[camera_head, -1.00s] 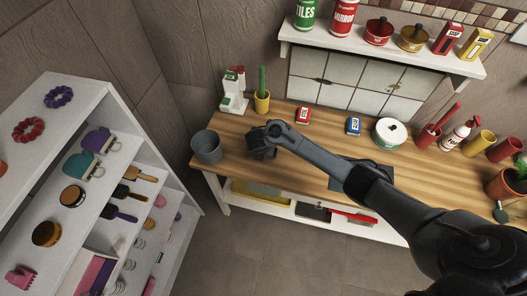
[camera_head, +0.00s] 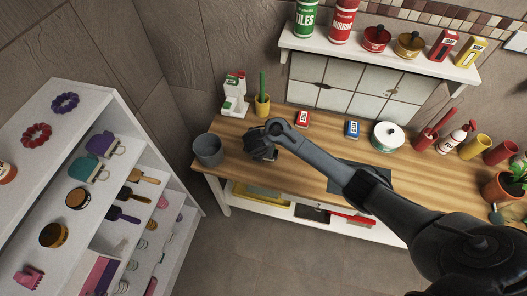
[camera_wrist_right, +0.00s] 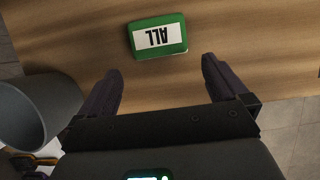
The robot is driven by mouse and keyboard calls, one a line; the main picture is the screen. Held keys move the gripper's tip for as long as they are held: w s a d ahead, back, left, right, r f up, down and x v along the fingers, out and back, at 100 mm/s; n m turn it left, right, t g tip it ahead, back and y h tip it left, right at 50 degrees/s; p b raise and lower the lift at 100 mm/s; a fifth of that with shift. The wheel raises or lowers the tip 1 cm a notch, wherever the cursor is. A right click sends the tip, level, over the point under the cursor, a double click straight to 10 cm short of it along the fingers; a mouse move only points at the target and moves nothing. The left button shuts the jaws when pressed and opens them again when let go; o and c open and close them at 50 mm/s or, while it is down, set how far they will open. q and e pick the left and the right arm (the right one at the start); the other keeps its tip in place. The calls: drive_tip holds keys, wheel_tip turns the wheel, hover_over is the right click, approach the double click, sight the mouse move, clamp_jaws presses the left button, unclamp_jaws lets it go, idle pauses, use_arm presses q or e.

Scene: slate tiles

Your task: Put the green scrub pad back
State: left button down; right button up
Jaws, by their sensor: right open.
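My right gripper (camera_wrist_right: 160,66) is open and empty, pointing down over the worktop. In the head view my right gripper (camera_head: 262,147) is over the left part of the worktop and hides the pad. My left gripper is not in view.
A grey bucket (camera_head: 208,150) stands close left of my right gripper. A white shelf unit (camera_head: 120,108) is at left. A dark mat (camera_head: 376,175) lies on the worktop.

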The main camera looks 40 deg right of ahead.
drive_tip(key=p+v, duration=0.3)
drive_tip(key=v, duration=0.4)
drive_tip(key=s+a+f+m+y, duration=0.2)
drive_tip(key=s+a+m, duration=0.6)
drive_tip(key=s+m, duration=0.3)
drive_tip(key=s+r+m+y, duration=0.1)
drive_tip(key=s+r+m, duration=0.3)
drive_tip(key=s+m, duration=0.2)
drive_tip(key=s+r+m+y, duration=0.1)
drive_tip(key=s+r+m, duration=0.3)
drive_tip(key=s, duration=0.5)
drive_tip(key=shift+s+a+m+t, duration=0.3)
drive_tip(key=shift+s+m+t, duration=0.1)
drive_tip(key=shift+m, duration=0.7)
drive_tip(key=shift+r, duration=0.15)
wheel_tip(320, 180, up, 17)
drive_tip(key=p, duration=1.7)
